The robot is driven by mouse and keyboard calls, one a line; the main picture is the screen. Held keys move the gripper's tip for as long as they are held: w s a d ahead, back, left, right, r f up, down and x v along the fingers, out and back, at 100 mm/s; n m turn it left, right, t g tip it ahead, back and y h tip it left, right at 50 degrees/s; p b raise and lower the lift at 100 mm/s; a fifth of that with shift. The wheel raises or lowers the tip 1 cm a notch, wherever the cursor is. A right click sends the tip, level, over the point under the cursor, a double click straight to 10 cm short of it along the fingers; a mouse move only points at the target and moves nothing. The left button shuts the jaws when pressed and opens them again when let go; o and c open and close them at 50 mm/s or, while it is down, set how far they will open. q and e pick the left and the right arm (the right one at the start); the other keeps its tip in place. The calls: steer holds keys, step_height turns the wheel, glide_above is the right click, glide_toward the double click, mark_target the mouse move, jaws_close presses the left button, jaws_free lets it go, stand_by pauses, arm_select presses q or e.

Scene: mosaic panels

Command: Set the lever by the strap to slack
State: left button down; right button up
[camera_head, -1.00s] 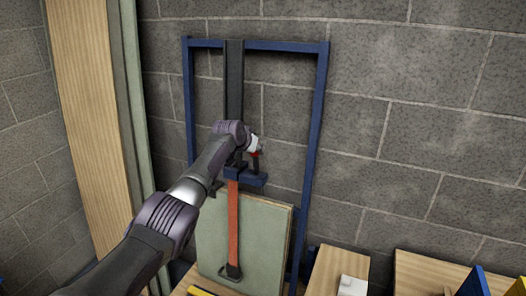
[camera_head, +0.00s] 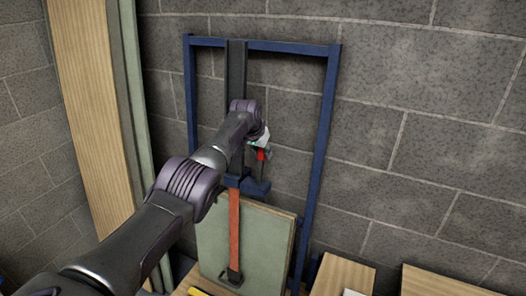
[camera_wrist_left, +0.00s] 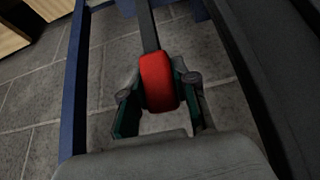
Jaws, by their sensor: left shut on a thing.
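The lever has a red grip (camera_head: 262,154) on a dark shaft and stands above a blue bracket (camera_head: 256,188) on the wall frame. In the left wrist view the red grip (camera_wrist_left: 160,82) sits between the two fingers. My left gripper (camera_head: 261,143) is shut on this grip; my forearm hides part of the bracket. The orange-red strap (camera_head: 235,225) hangs from the bracket down the front of a pale green panel (camera_head: 265,235) to a dark buckle (camera_head: 233,277). My right gripper is not in view.
A blue frame (camera_head: 324,120) with a dark upright (camera_head: 235,80) stands against the grey block wall. Tall boards (camera_head: 85,110) lean at the left. Wooden surfaces (camera_head: 343,275) lie at the lower right. The wall area right of the frame is clear.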

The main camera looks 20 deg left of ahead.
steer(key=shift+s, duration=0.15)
arm_select(q)
steer(key=c, duration=0.9)
jaws_free()
steer(key=shift+w+f, duration=0.1)
steer(key=shift+w, duration=0.1)
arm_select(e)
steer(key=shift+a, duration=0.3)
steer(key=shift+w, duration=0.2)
arm_select(q)
steer(key=shift+v, duration=0.8)
steer(key=v, duration=1)
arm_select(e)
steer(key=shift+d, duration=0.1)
